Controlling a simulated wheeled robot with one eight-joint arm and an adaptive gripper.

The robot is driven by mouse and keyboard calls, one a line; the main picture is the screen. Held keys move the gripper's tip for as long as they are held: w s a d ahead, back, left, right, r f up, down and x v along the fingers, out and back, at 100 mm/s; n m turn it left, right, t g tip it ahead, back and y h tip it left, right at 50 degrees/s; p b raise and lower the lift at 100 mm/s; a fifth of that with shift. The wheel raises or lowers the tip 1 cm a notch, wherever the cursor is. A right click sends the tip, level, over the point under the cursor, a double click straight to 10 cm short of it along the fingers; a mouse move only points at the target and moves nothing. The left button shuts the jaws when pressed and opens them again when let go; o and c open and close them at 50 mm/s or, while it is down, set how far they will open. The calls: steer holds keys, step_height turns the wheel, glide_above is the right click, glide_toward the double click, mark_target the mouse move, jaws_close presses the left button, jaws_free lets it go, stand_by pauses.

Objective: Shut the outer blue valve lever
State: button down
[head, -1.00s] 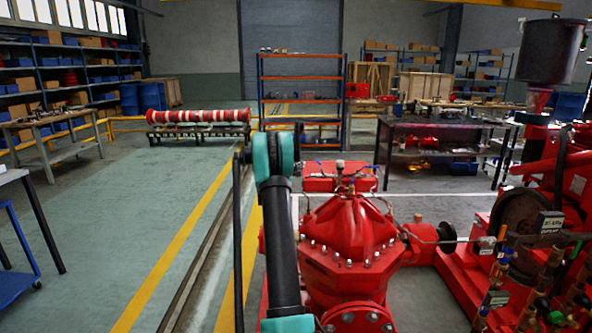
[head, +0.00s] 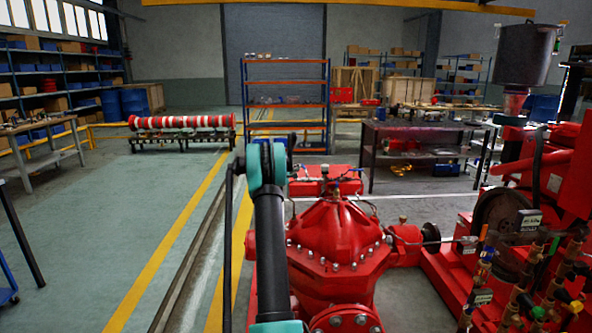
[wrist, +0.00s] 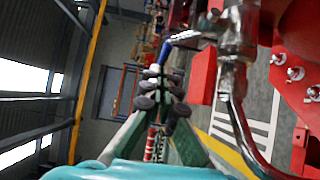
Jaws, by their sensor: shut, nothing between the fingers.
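The red pump casing (head: 338,240) stands in front of me with small pipework on its top. I cannot tell which is the outer one. In the wrist view a blue lever (wrist: 185,36) sits beside a silver fitting (wrist: 232,75). My gripper (wrist: 160,82) is shut and empty, its dark fingertips close to the lever; contact is unclear.
A curved metal pipe (wrist: 245,135) and red bolted casing (wrist: 298,75) lie right of the fingers in the wrist view. Valves and pipes (head: 525,290) crowd the right of the head view. A steel table (head: 415,130) stands behind. Floor at left (head: 110,230) is clear.

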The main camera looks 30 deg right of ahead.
steer(key=shift+d+m+g+h, duration=0.3)
steer(key=shift+m+g, duration=0.55)
steer(key=shift+g, duration=0.45)
steer(key=shift+d+m+g+h, duration=0.15)
steer(key=shift+m+g+h, duration=0.25)
steer(key=shift+m+g, duration=0.7)
steer(key=shift+w+n, duration=0.1)
steer(key=shift+n, duration=0.15)
steer(key=s+a, duration=0.1)
steer(key=a, duration=1.2)
